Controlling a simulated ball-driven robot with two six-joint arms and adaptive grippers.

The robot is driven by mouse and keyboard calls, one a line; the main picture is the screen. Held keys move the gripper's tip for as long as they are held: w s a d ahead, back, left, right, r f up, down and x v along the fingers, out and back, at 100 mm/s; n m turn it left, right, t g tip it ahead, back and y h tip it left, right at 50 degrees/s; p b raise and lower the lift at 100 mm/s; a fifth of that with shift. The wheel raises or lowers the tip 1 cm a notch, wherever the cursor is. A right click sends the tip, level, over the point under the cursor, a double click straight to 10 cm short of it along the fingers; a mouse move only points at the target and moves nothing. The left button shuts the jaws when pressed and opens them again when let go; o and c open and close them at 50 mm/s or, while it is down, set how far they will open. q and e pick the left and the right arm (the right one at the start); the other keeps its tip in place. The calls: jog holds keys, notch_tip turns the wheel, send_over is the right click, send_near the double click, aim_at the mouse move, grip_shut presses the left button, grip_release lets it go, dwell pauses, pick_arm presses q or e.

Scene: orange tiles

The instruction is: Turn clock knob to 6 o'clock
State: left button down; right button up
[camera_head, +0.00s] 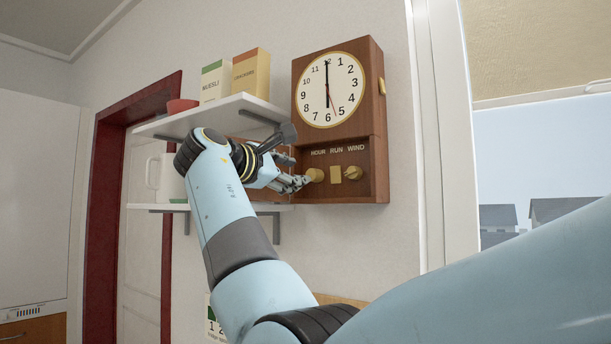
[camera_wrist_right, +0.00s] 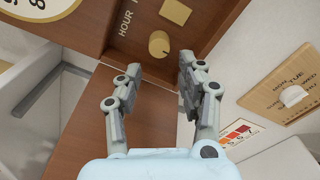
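The brown wooden wall clock (camera_head: 361,105) has a white dial, a HOUR knob, a RUN plate and a WIND knob. On its dial (camera_head: 310,85), one black hand points up at 12 and another down at 6; a thin red hand points near 5. The brass HOUR knob (camera_head: 316,175) is at the panel's left. My right gripper (camera_head: 298,184) is just left of it. In the right wrist view, the right gripper (camera_wrist_right: 160,68) is open and empty, with the HOUR knob (camera_wrist_right: 159,44) just beyond the gap between its fingertips. My left gripper is not in view.
White shelves (camera_head: 222,112) left of the clock carry a muesli box (camera_head: 214,82), a crackers box (camera_head: 250,74) and a red bowl (camera_head: 182,106). A window (camera_head: 530,150) is at the right. A wooden calendar board (camera_wrist_right: 285,90) shows in the wrist view.

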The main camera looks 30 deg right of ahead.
jog(key=v, duration=0.4)
jog(key=shift+s+a, duration=0.1)
jog(key=shift+a, duration=0.1)
